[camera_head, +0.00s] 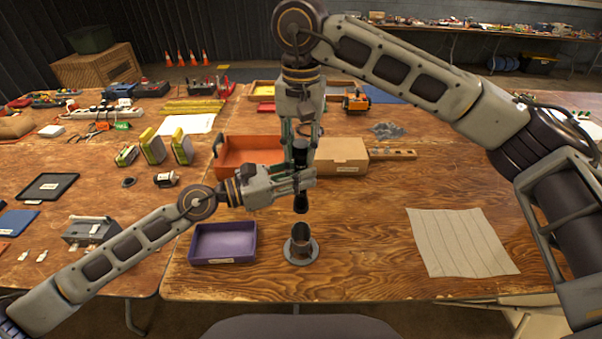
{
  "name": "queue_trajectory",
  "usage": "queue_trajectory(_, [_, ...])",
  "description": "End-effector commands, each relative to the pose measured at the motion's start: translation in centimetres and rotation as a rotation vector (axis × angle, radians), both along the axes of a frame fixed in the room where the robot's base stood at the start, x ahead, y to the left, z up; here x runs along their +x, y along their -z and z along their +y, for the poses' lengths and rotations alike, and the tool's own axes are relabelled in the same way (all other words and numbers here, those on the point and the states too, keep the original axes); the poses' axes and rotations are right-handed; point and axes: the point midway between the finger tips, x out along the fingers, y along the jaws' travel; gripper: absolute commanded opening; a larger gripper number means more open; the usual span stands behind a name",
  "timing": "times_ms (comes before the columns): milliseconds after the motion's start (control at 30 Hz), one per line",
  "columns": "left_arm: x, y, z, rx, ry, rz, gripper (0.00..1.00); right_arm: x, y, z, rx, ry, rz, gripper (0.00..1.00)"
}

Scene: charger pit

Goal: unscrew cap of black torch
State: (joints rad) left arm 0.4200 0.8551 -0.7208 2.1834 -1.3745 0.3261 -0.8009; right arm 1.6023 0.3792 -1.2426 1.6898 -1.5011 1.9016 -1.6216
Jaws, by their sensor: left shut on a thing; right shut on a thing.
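The black torch (301,201) is held upright in the air above the table. My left gripper (304,180) comes in from the left and is shut around the torch's middle. My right gripper (301,143) points down from above and is shut on the top part of the torch, where the dark cap (300,151) shows between its fingers. The grippers hide part of the torch's body, and I cannot see the seam between cap and body. The torch's lower end hangs above a dark round holder (301,245) on the table.
A purple tray (223,243) stands left of the holder. A cardboard box (340,155) and an orange tray (248,155) lie behind the grippers. A pale ribbed mat (461,242) lies at right. Bare wood is free between holder and mat.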

Motion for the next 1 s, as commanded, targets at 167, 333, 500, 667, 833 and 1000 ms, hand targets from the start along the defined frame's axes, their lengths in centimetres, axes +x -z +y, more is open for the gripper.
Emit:
queue_trajectory(167, [0.0,-0.1,0.0,-0.001,0.000,-0.001,0.00,0.0,-0.2,0.0,0.000,0.001,0.000,0.05])
queue_trajectory(333, [0.0,-0.1,0.0,-0.001,0.000,-0.001,0.00,0.0,-0.5,0.0,0.001,0.002,0.000,0.05])
queue_trajectory(500, [0.0,-0.1,0.0,-0.001,0.000,-0.001,0.00,0.0,-0.8,0.0,0.001,0.003,0.000,0.05])
queue_trajectory(667, [0.0,-0.1,0.0,-0.001,0.000,-0.001,0.00,0.0,-1.1,0.0,0.000,0.003,0.000,0.05])
queue_trajectory(833, [0.0,-0.1,0.0,-0.001,0.000,0.000,0.00,0.0,-1.4,0.0,0.000,0.003,0.000,0.05])
queue_trajectory(1000, [0.0,-0.1,0.0,-0.001,0.000,0.000,0.00,0.0,-1.7,0.0,0.000,0.003,0.000,0.05])
